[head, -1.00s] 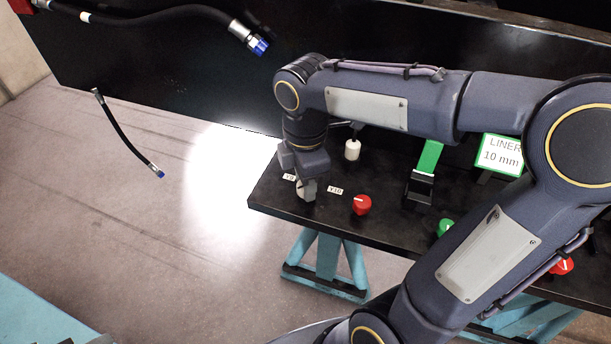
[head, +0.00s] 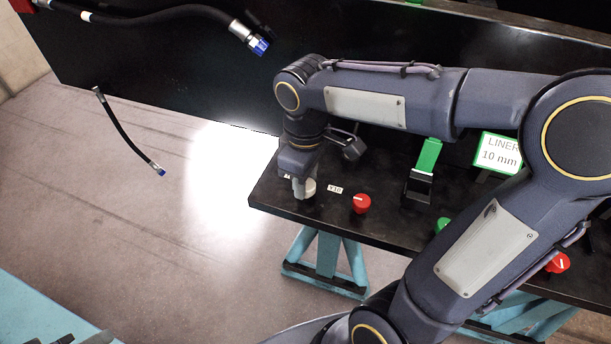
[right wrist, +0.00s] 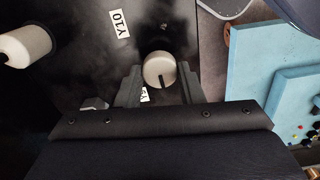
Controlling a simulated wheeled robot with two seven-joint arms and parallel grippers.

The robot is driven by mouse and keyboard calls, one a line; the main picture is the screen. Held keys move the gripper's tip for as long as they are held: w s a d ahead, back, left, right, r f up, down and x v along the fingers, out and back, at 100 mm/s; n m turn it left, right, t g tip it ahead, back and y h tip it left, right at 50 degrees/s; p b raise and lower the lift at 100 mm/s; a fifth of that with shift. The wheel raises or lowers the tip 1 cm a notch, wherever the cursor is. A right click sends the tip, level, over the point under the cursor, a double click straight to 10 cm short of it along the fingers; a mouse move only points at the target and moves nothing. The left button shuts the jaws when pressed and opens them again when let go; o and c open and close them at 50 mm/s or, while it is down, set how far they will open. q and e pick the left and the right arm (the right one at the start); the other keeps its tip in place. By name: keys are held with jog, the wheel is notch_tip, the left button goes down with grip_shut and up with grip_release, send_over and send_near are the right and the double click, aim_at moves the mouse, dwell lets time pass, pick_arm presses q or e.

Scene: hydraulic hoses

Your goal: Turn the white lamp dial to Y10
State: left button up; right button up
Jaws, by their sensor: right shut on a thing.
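The white lamp dial (right wrist: 160,70) sits between the two fingers of my right gripper (right wrist: 160,88) in the right wrist view. The gripper is shut on it. The dial's black mark points down in that view, towards a partly hidden label (right wrist: 144,94) and away from the Y10 label (right wrist: 117,22). In the head view my right gripper (head: 302,186) points down over the bench's left end. The dial (head: 309,186) is partly covered there, and the Y10 label (head: 335,189) lies to its right.
A red dial (head: 361,203) stands to the right on the black bench (head: 385,228). A white cylinder (right wrist: 24,46) stands left in the wrist view. A blue-tipped hose (head: 205,12) hangs upper left.

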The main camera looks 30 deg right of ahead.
jog(key=shift+m, duration=0.4)
jog(key=o, duration=1)
jog(key=shift+r, duration=0.1)
notch_tip(320, 180, up, 8)
jog(key=shift+f, duration=0.2)
